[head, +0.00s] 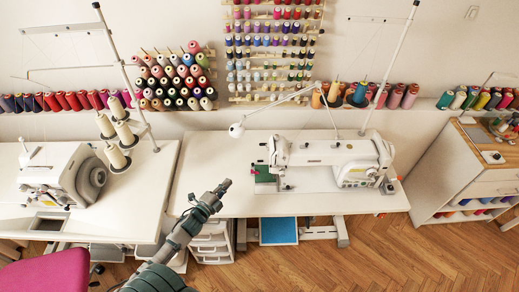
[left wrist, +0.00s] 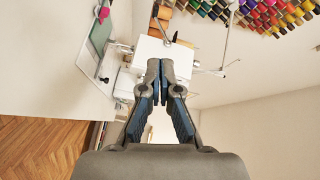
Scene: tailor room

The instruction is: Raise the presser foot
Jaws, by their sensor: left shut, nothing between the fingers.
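A white sewing machine (head: 325,153) stands on the middle table (head: 222,148). Its needle end, with the presser foot area (head: 284,184), is on the left side of the machine, above the table top. The foot and its lever are too small to make out. My left gripper (head: 224,185) is in front of the table's left part, left of the needle end and apart from the machine. In the left wrist view the left gripper (left wrist: 160,68) is shut with nothing between its fingers; a white machine body (left wrist: 150,52) shows beyond the fingertips. My right gripper is not in view.
Another white machine (head: 68,176) stands on the left table, beside thread cones (head: 122,130) on a stand. A lamp (head: 237,130) leans over the middle table. Drawers (head: 210,240) and a blue panel (head: 278,231) are below. A pink chair (head: 50,272) is at lower left.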

